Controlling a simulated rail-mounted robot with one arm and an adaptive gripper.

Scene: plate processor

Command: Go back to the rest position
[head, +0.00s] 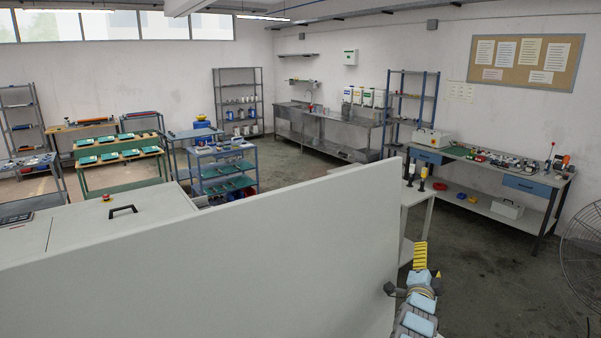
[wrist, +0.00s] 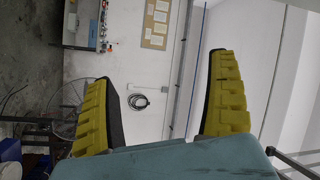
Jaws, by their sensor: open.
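My gripper shows in the wrist view (wrist: 165,105) with its two yellow ribbed fingers wide apart. Nothing is between them; the far wall shows through the gap. In the head view my gripper (head: 420,257) is at the lower right, beside the right end of a large pale panel (head: 210,250). Its yellow fingertip part points up the picture, and it appears clear of the panel. No held object shows in either view.
A workbench (head: 525,183) with small parts stands at the right, and a fan (head: 583,240) at the right edge. A white table (head: 417,195) with bottles is behind the panel. The floor (head: 480,255) right of my gripper is clear. Shelves and carts stand farther back.

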